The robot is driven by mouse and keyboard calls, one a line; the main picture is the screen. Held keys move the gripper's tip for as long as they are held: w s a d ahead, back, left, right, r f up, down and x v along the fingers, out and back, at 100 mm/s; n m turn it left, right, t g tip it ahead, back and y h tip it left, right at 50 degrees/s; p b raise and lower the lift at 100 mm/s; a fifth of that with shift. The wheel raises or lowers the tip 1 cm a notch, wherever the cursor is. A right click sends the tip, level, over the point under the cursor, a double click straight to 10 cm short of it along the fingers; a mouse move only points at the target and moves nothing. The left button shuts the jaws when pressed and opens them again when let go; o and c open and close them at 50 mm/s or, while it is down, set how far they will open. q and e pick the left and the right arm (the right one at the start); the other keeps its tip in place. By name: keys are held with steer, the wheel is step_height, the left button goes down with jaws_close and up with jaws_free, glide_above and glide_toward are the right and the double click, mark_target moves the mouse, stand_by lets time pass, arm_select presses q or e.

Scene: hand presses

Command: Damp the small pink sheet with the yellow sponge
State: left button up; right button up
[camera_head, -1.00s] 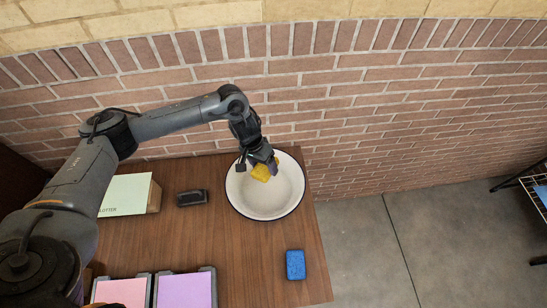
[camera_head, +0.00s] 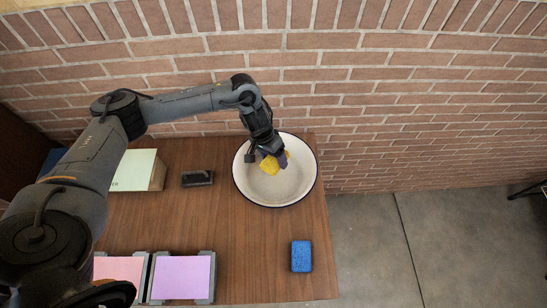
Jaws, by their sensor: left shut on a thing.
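The yellow sponge (camera_head: 270,165) is in my left gripper (camera_head: 272,157), which is shut on it over the white bowl. The bowl (camera_head: 299,190) has a dark rim and stands at the back right of the table. Whether the sponge touches the bowl's bottom I cannot tell. The pink sheet (camera_head: 120,269) lies in a grey frame at the table's front left, partly hidden by my left arm. My right gripper is not in view.
A purple sheet (camera_head: 181,277) lies in a frame right beside the pink one. A blue sponge (camera_head: 301,256) lies at the front right of the wooden table (camera_head: 235,235). A dark block (camera_head: 197,178) and a pale green-topped box (camera_head: 135,170) stand at the back left.

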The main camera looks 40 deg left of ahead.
mark_target(273, 166)
arm_select(q)
steer(key=shift+f+b, duration=0.7)
steer(key=shift+f, duration=2.2)
steer(key=shift+r, duration=0.1)
step_height(273, 166, up, 5)
steer(key=p, duration=0.6)
steer(key=shift+r, duration=0.1)
step_height(273, 166, up, 3)
steer(key=p, duration=0.4)
steer(key=shift+r, duration=0.2)
step_height(273, 166, up, 4)
steer(key=p, duration=0.5)
steer(key=shift+p, duration=0.3)
